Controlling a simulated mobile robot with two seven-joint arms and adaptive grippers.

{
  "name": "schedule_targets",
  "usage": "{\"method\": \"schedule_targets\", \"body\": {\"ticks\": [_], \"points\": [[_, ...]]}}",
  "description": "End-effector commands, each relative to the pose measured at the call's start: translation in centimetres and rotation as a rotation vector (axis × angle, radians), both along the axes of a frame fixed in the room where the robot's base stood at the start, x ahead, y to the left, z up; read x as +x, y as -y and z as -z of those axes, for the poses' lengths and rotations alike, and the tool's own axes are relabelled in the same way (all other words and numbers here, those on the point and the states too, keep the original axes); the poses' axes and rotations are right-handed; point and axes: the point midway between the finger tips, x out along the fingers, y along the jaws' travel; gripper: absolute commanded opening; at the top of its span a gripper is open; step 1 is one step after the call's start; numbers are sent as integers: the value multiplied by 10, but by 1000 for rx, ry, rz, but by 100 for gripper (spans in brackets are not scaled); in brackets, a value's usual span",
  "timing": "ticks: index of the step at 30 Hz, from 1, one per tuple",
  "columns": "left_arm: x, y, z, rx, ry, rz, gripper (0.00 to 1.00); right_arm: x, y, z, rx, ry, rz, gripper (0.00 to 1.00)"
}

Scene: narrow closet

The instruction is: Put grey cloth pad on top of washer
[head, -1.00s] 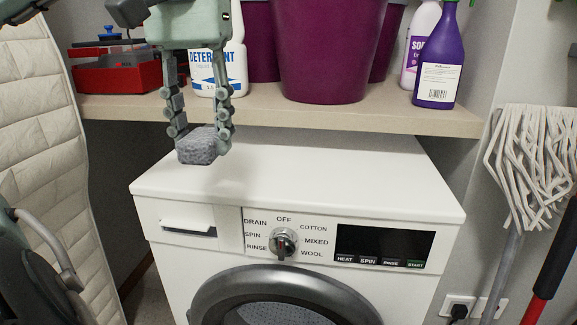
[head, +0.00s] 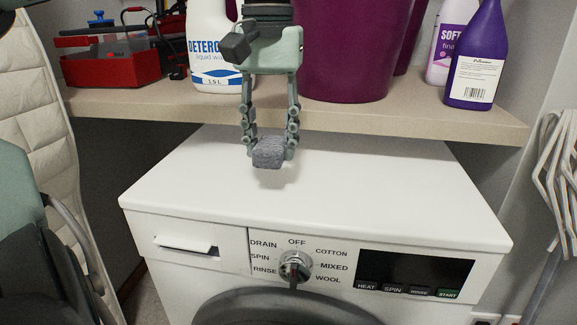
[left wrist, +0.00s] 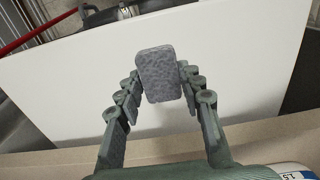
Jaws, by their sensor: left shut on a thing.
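The grey cloth pad (head: 268,153) is a small, speckled block held between the fingertips of my left gripper (head: 269,140). In the left wrist view the pad (left wrist: 160,74) sits between both fingers of my left gripper (left wrist: 160,88), with the white washer top behind it. The washer (head: 310,200) is white, with a dial and dark display on its front. In the head view the pad appears over the back half of the washer top. I cannot tell for sure whether it touches the surface. My right gripper is not in view.
A wooden shelf (head: 150,104) runs above the back of the washer. It holds a red toolbox (head: 110,68), a white detergent bottle (head: 208,45), purple bins (head: 345,50) and a purple bottle (head: 474,60). A mop (head: 562,170) hangs at right. The washer top is otherwise clear.

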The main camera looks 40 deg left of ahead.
Motion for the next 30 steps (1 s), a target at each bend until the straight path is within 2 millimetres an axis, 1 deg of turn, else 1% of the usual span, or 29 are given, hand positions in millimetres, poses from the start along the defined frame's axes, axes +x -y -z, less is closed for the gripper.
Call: {"method": "schedule_targets", "body": {"ticks": [1, 3, 7, 11, 15, 18, 22, 27, 28, 30], "points": [[9, 2, 7, 3, -7, 1, 14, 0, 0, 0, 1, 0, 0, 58], [18, 4, 12, 2, -5, 0, 14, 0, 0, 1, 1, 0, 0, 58], [28, 7, 18, 0, 0, 1, 14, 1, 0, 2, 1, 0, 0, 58], [29, 7, 27, -1, -1, 1, 14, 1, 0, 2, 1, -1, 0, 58], [28, 7, 48, -2, -3, 1, 14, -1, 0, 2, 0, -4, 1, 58], [28, 7, 58, -1, -1, 1, 14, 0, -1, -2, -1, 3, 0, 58], [29, 7, 58, -1, 1, 1, 14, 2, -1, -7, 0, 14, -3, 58], [29, 7, 59, 0, 0, 0, 14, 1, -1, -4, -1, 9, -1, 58], [29, 7, 59, 0, 0, 0, 39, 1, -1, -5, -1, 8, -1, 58], [29, 7, 59, 0, 0, 0, 48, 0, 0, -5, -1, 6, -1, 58]]}}
